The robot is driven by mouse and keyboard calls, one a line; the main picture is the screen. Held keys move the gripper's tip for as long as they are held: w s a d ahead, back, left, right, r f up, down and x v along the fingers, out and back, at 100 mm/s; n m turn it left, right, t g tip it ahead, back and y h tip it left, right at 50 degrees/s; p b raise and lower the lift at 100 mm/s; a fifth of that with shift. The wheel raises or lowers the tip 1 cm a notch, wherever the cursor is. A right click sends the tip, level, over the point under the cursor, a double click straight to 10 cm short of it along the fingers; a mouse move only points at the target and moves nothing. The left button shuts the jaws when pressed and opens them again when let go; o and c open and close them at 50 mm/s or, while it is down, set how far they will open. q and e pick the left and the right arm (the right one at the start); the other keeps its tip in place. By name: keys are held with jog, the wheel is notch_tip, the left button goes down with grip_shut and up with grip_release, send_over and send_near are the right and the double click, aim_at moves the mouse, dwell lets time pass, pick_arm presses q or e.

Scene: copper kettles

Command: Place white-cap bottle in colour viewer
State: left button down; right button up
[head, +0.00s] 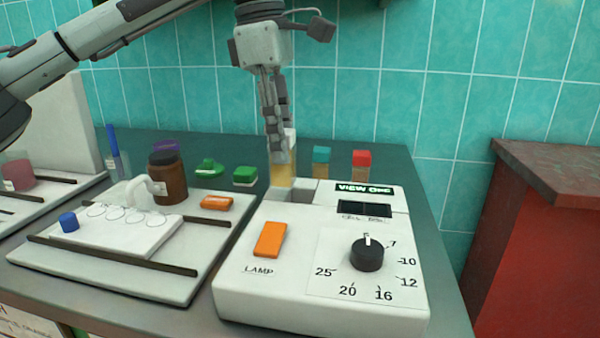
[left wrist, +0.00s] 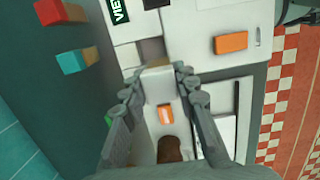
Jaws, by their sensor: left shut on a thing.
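My left gripper (head: 278,150) is shut on the white-cap bottle (head: 283,176), which holds pale amber liquid. The bottle is upright at the back left of the white colour viewer (head: 330,276), over its open well (head: 289,195). I cannot tell whether its base is inside the well or just above it. My right gripper is not in view.
Teal-capped (head: 321,161) and red-capped (head: 361,163) bottles stand behind the viewer. Left of it, a white tray (head: 120,283) carries a brown jar (head: 168,180) and an orange block (head: 216,202). Green items (head: 245,175) lie behind the tray. A red cabinet (head: 540,250) stands at right.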

pick_arm(q)
jog(key=d+f, duration=0.1)
jog(key=f, duration=0.2)
jog(key=d+f, duration=0.1)
jog(key=f, duration=0.1)
jog(key=shift+w+d+f, duration=0.3)
jog(key=shift+w, duration=0.05)
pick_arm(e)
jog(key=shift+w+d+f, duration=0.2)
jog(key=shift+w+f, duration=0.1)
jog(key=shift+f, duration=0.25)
pick_arm(q)
jog(key=shift+f, duration=0.15)
jog(key=c, duration=1.2)
grip_release()
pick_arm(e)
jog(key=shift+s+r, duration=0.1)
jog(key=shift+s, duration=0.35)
